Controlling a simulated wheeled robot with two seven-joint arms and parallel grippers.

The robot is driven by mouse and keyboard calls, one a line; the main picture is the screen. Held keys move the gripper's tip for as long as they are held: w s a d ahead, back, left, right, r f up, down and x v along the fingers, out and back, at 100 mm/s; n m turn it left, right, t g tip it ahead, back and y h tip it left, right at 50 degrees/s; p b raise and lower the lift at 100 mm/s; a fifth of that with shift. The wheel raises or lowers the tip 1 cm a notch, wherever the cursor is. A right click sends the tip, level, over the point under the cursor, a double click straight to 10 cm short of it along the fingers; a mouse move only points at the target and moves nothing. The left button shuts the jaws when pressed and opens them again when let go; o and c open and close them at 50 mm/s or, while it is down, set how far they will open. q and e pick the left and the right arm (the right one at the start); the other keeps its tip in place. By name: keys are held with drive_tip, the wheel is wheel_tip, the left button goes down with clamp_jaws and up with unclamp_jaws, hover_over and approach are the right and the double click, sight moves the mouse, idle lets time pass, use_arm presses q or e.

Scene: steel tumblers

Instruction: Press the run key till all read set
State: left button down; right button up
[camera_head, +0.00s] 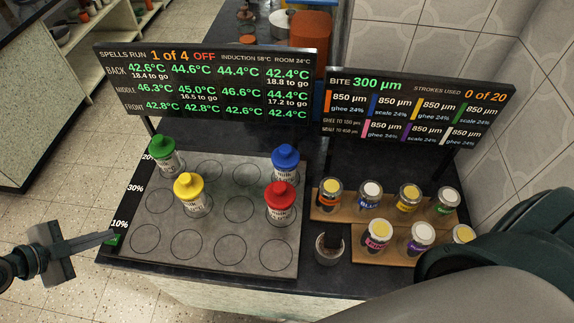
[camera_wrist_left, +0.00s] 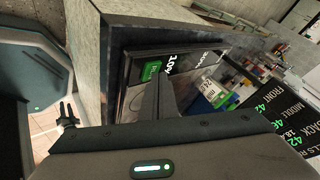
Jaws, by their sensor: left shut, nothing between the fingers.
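The green run key (camera_head: 115,241) is at the left front edge of the counter panel; it also shows green in the left wrist view (camera_wrist_left: 152,71). My left gripper (camera_head: 110,236) is shut and empty, its fingertips at the key; I cannot tell whether they touch it. The left display (camera_head: 205,82) reads "SPELLS RUN 1 of 4 OFF", with temperatures in back, middle and front rows and "to go" figures under several. On the grey hob (camera_head: 225,235) stand tumblers with green (camera_head: 162,152), yellow (camera_head: 190,192), blue (camera_head: 285,162) and red (camera_head: 280,200) tops. My right gripper is out of view.
A second display (camera_head: 415,110) reads "BITE 300 µm", strokes used 0 of 20. Several labelled jars stand on a wooden rack (camera_head: 345,254) at right, beside a small metal cup (camera_head: 329,250). My right arm covers the lower right. Open floor lies left of the counter.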

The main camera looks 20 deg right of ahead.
sight(107, 243)
use_arm(q)
drive_tip(key=shift+r, duration=0.15)
idle(0.3)
drive_tip(key=shift+r, duration=0.3)
drive_tip(key=shift+p, duration=0.3)
wheel_tip(107, 243, up, 6)
drive_tip(key=p, duration=0.3)
drive_tip(key=shift+p, duration=0.4)
drive_tip(key=shift+a, duration=0.1)
idle(0.4)
